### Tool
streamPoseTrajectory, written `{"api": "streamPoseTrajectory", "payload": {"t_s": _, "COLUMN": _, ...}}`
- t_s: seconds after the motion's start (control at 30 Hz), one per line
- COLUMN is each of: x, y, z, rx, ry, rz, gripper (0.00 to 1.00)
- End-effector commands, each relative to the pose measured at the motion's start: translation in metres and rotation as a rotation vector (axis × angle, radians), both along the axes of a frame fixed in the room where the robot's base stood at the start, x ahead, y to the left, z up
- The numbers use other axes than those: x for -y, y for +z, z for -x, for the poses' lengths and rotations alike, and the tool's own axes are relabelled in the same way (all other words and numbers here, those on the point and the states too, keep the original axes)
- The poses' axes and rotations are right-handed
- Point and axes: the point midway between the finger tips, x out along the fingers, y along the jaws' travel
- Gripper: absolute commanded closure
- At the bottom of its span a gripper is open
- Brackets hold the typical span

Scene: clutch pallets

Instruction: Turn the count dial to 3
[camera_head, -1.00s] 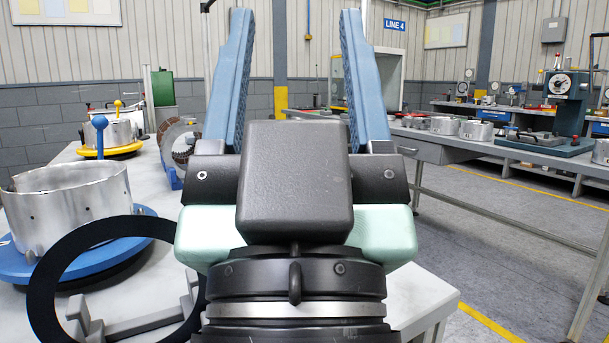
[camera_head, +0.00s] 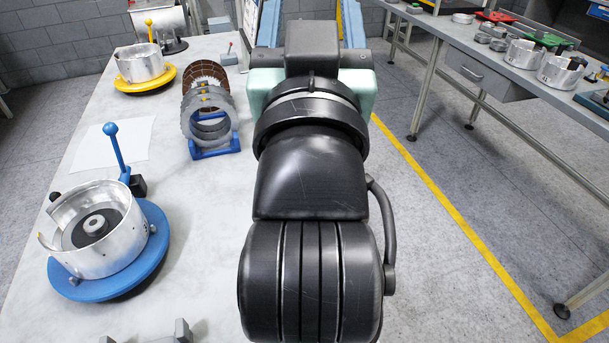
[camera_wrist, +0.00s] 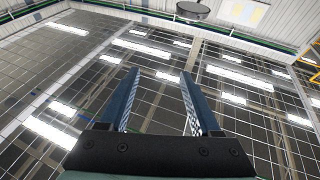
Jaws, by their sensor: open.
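My gripper (camera_wrist: 160,78) is open and empty in the wrist view, its two blue fingers apart and pointing at the ceiling. In the head view its blue fingers show at the top edge, partly hidden behind the black wrist block, with their tips cut off. I cannot make out a count dial in either current view. A silver drum with an open top (camera_head: 95,232) sits on a round blue base (camera_head: 152,262) with a blue-knobbed lever (camera_head: 117,150), left of my arm. A similar drum (camera_head: 140,63) stands on a yellow base (camera_head: 150,86) farther back.
A blue rack (camera_head: 215,150) of toothed rings stands on the pale bench (camera_head: 195,240) left of my arm. A white sheet (camera_head: 113,143) lies behind the blue base. At right, a second bench (camera_head: 490,85) carries drums and parts. Grey floor (camera_head: 450,170) lies between.

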Motion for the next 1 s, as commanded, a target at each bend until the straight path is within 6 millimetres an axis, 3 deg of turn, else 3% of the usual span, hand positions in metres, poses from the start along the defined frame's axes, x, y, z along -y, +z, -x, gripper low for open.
{"api": "streamPoseTrajectory", "payload": {"t_s": 0.03, "x": 0.0, "y": 0.028, "z": -0.004, "rx": -0.031, "ry": 0.0, "rz": 0.001, "gripper": 0.36}}
{"api": "streamPoseTrajectory", "payload": {"t_s": 0.3, "x": -0.005, "y": 0.069, "z": -0.026, "rx": -0.205, "ry": 0.006, "rz": 0.024, "gripper": 0.36}}
{"api": "streamPoseTrajectory", "payload": {"t_s": 0.47, "x": -0.017, "y": 0.078, "z": -0.044, "rx": -0.356, "ry": 0.023, "rz": 0.088, "gripper": 0.36}}
{"api": "streamPoseTrajectory", "payload": {"t_s": 0.57, "x": -0.036, "y": 0.067, "z": -0.058, "rx": -0.506, "ry": 0.057, "rz": 0.19, "gripper": 0.36}}
{"api": "streamPoseTrajectory", "payload": {"t_s": 0.63, "x": -0.059, "y": 0.038, "z": -0.069, "rx": -0.676, "ry": 0.11, "rz": 0.348, "gripper": 0.36}}
{"api": "streamPoseTrajectory", "payload": {"t_s": 0.67, "x": -0.073, "y": 0.014, "z": -0.072, "rx": -0.769, "ry": 0.15, "rz": 0.455, "gripper": 0.36}}
{"api": "streamPoseTrajectory", "payload": {"t_s": 0.7, "x": -0.087, "y": -0.023, "z": -0.072, "rx": -0.878, "ry": 0.202, "rz": 0.597, "gripper": 0.36}}
{"api": "streamPoseTrajectory", "payload": {"t_s": 0.8, "x": -0.105, "y": -0.102, "z": -0.057, "rx": -1.117, "ry": 0.343, "rz": 0.953, "gripper": 0.36}}
{"api": "streamPoseTrajectory", "payload": {"t_s": 0.9, "x": -0.101, "y": -0.161, "z": -0.032, "rx": -1.317, "ry": 0.489, "rz": 1.269, "gripper": 0.36}}
{"api": "streamPoseTrajectory", "payload": {"t_s": 1.0, "x": -0.086, "y": -0.197, "z": -0.007, "rx": -1.476, "ry": 0.621, "rz": 1.508, "gripper": 0.36}}
